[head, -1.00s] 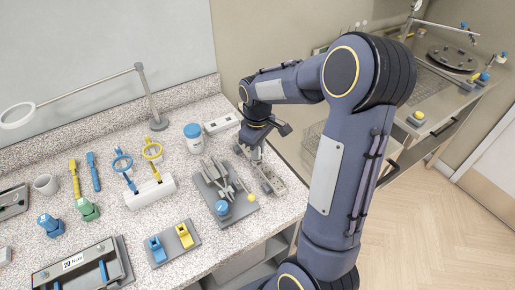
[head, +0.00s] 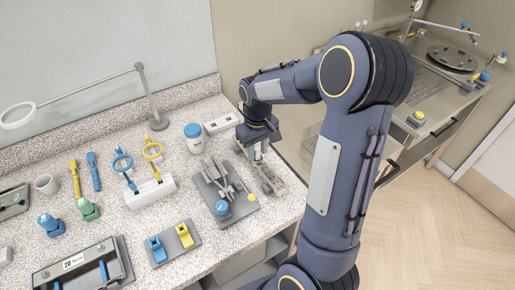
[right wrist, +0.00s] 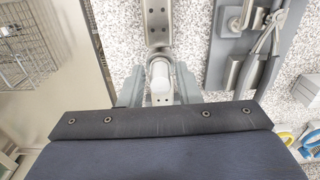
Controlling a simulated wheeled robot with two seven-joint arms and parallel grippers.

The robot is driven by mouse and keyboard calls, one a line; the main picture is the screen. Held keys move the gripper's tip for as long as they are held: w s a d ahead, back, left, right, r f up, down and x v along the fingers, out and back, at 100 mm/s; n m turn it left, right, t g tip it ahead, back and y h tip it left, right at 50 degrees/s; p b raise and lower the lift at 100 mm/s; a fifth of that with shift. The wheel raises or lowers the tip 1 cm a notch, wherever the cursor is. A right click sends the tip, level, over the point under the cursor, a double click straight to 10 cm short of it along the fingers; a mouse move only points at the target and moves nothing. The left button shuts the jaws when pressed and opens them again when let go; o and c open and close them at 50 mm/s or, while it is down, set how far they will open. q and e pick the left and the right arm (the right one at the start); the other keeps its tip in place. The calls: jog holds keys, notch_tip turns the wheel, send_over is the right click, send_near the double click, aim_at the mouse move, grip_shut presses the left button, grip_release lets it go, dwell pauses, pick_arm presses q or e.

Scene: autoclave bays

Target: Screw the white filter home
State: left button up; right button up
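The white filter (right wrist: 161,82) shows in the right wrist view as a short pale cylinder, at the near end of a grey metal bracket with holes (right wrist: 157,20). My right gripper (right wrist: 161,72) has one grey finger on each side of it, and they appear closed on its sides. In the head view my right gripper (head: 258,153) points down over the narrow metal fixture (head: 268,178) at the counter's right end. The filter's seat is hidden, so I cannot tell how deep it sits. My left gripper is not in view.
A grey tray with metal tools (head: 213,180), a blue knob and a yellow knob lies just left of the fixture. A blue-lidded jar (head: 194,138) and a white socket block (head: 221,123) stand behind. A wire basket (right wrist: 28,45) is beyond the counter's edge.

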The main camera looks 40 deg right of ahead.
jog(key=n, duration=0.4)
jog(key=shift+n, duration=0.4)
jog(key=n, duration=0.5)
jog(key=shift+d+n+p, duration=0.1)
jog(key=shift+n+p, duration=0.2)
jog(key=shift+p, duration=0.1)
jog(key=n+p, duration=0.1)
jog(key=n, duration=0.3)
jog(key=shift+n, duration=0.3)
jog(key=n+p, duration=0.1)
jog(key=n, duration=0.4)
jog(key=shift+w+r, duration=0.1)
jog(key=shift+n, duration=0.4)
grip_shut()
jog(key=shift+m, duration=1.8)
